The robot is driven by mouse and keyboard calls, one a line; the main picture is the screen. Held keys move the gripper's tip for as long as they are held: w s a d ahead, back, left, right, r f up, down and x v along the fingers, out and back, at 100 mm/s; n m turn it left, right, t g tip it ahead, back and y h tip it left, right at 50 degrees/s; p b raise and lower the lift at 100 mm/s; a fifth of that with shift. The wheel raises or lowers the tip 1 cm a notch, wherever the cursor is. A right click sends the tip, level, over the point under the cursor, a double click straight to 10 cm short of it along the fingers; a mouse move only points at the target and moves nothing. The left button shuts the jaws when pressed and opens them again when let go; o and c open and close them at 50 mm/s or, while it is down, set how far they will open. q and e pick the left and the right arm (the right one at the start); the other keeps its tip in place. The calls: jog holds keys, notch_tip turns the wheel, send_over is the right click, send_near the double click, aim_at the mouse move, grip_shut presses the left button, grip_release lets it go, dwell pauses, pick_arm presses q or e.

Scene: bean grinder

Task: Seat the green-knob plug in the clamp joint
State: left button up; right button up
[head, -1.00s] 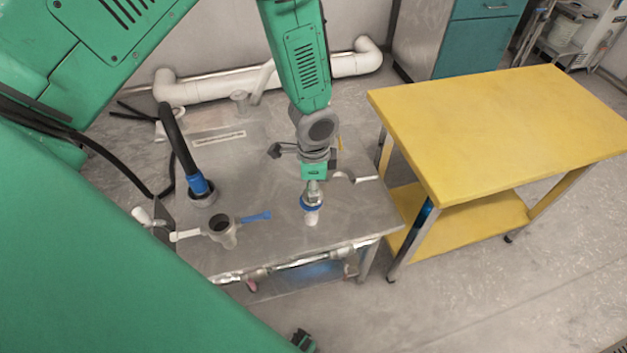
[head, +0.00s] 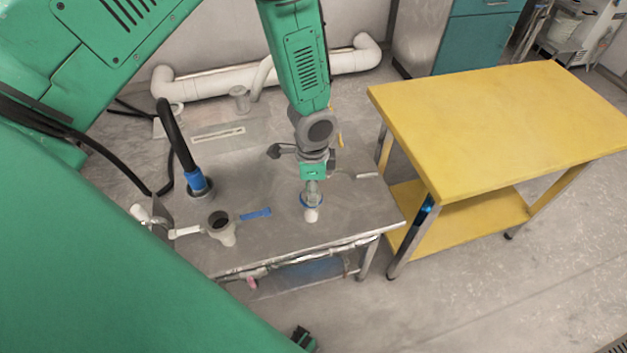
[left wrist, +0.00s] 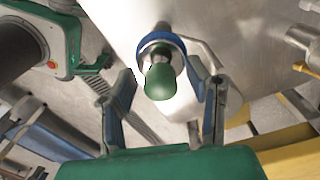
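The green-knob plug (left wrist: 160,82) shows in the left wrist view, its rounded green end facing the camera. A blue ring (left wrist: 160,42) and bare metal surround it just behind the knob. My left gripper (left wrist: 165,78) is open, its two fingers on either side of the knob with gaps. In the head view my left gripper (head: 312,187) points down over the blue ring (head: 311,201), above a pale stub near the table's front; the knob is hidden there. I cannot tell which part is the clamp joint or how deep the plug sits. My right gripper is not clearly visible.
The steel table (head: 270,180) carries a black hose with a blue cuff (head: 197,184) and a grey open fitting (head: 221,225) beside a blue handle (head: 256,214). A yellow trolley (head: 490,120) stands right. White pipe (head: 220,85) runs behind.

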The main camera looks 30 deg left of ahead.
pick_arm(q)
jog(key=shift+a+r, duration=0.1)
notch_tip(320, 180, up, 12)
dwell(0.5)
jog(key=shift+w+f, duration=0.1)
jog(key=shift+f, duration=0.1)
jog(key=s+d+f+n+h, duration=0.15)
jog(key=s+f+n, duration=0.35)
jog(key=s+f, duration=0.6)
jog(key=s+a+f+n+y, duration=0.1)
jog(key=s+f+n, duration=0.1)
jog(key=s, duration=0.4)
jog(key=s+a+f+n, duration=0.2)
jog(key=s+n, duration=0.1)
jog(key=s, duration=0.3)
jog(key=shift+f+t+y+b, duration=0.35)
jog(key=shift+t+b, duration=0.05)
